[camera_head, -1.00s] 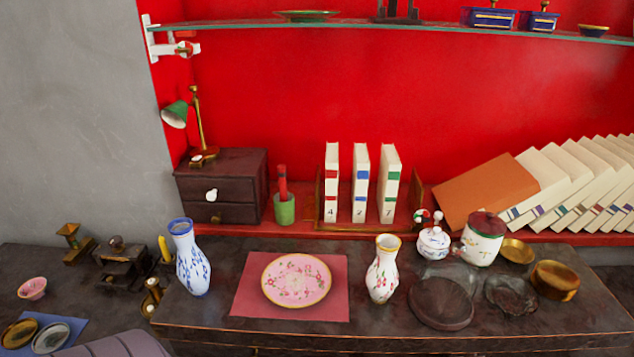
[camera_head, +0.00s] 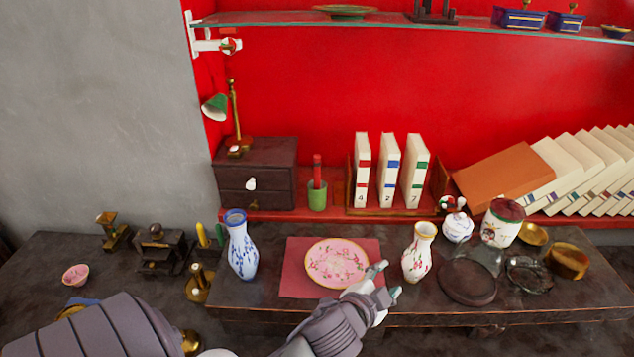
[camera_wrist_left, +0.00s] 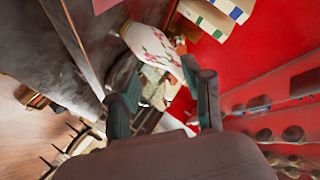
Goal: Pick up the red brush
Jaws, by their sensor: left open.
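The red brush (camera_head: 317,168) stands upright in a small green cup (camera_head: 317,196) on the red ledge, between the dark drawer box and the numbered books. My left gripper (camera_head: 385,281) is open and empty, low in the head view. It is in front of the pink plate's lower right edge, to the right of the brush and nearer to me. In the left wrist view its two fingers (camera_wrist_left: 163,88) are spread, with a flowered white vase (camera_wrist_left: 155,42) beyond them. I cannot make out the brush in the left wrist view. My right gripper is not in view.
A blue-and-white vase (camera_head: 242,250), a pink plate (camera_head: 337,262) on a red mat (camera_head: 300,281) and a flowered vase (camera_head: 418,255) stand on the dark table before the ledge. The drawer box (camera_head: 256,172) and books (camera_head: 387,170) flank the cup. A glass shelf (camera_head: 300,20) runs above.

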